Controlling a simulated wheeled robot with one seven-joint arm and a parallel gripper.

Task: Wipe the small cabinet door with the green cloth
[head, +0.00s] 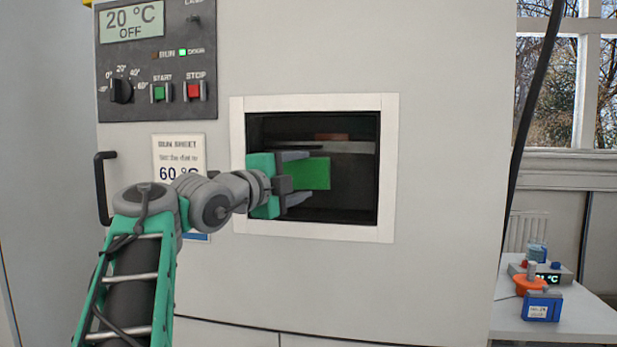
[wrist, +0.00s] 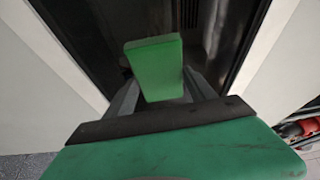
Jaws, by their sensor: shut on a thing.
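The cabinet door (head: 440,130) is a large pale grey front with a white-framed window (head: 388,165) and a black handle (head: 103,188) at its left. My gripper (head: 304,177) is in front of the window's left half, its fingers pointing right across it. It is shut on the green cloth (head: 312,173), which looks like a flat green block. The cloth also shows between the fingers in the wrist view (wrist: 155,65), against the dark window. I cannot tell whether the cloth touches the glass.
A control panel (head: 155,62) reads 20 °C, OFF, with a dial and START and STOP buttons. A run sheet (head: 178,152) showing 60 °C is partly behind my arm. A black cable (head: 533,90) hangs at right. A side table (head: 575,325) holds small devices.

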